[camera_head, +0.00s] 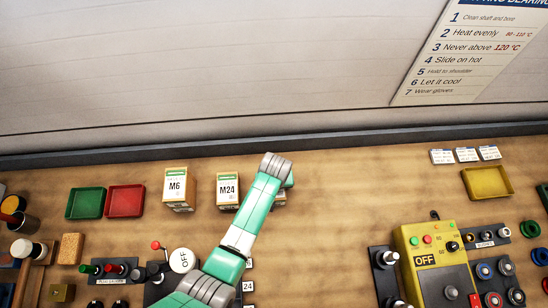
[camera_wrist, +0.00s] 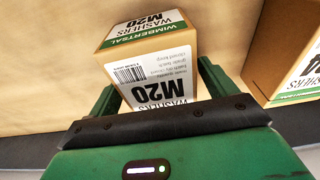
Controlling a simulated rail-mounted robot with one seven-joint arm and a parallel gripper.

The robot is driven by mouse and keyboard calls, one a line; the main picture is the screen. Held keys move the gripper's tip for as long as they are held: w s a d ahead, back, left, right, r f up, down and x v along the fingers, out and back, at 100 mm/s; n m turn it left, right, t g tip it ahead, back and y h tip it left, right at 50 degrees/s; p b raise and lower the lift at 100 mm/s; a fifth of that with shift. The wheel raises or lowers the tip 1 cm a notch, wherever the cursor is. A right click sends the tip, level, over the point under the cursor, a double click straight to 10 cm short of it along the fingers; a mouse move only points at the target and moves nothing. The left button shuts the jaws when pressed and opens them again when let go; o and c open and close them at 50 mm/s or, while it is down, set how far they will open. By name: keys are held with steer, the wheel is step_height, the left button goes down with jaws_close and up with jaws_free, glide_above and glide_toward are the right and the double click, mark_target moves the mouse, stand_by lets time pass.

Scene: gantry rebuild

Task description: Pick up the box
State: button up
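A cardboard washer box labelled M20 (camera_wrist: 155,75), with a white and green label, fills the middle of the wrist view. My gripper (camera_wrist: 155,82) is at this box, with one green finger at its left side and one at its right. The fingers are spread, and the box sits slightly turned between them; firm contact on both sides does not show. In the head view my arm covers most of this box; a small part (camera_head: 281,199) shows to the right of the arm. My gripper in the head view (camera_head: 287,181) is mostly hidden behind my wrist.
An M24 box (camera_head: 228,190) stands close to the left of my arm, and it shows at right in the wrist view (camera_wrist: 285,45).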

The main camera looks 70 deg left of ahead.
steer(key=c, duration=1.2)
steer(key=shift+o, duration=0.2)
steer(key=shift+r, duration=0.15)
